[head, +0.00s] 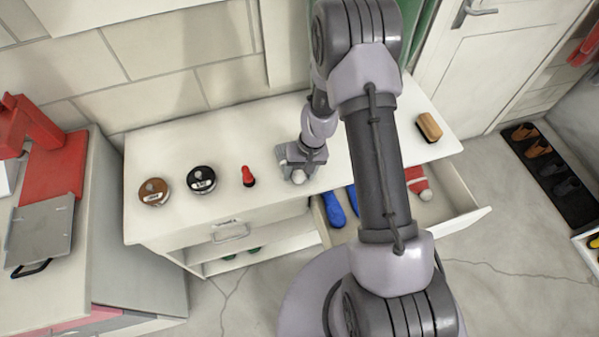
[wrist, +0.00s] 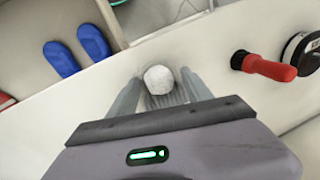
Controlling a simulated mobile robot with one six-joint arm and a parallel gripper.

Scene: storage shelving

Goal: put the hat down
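The hat (wrist: 168,98) is grey and ribbed with a white pompom. In the wrist view it sits between the two fingers of my gripper (wrist: 163,80), with fabric filling the space between them. In the head view my gripper (head: 302,160) is low over the white cabinet top (head: 215,130), and the hat (head: 298,176) shows under it near the front edge. The gripper appears shut on the hat. Much of the hat is hidden by the fingers, and I cannot tell whether it touches the top.
A red-handled brush (head: 247,175), a black tin (head: 201,180) and a brown tin (head: 154,191) stand to the left. A wooden brush (head: 429,127) lies at the right. The open drawer (head: 463,219) holds blue slippers (head: 334,209) and a red-and-white item (head: 418,184).

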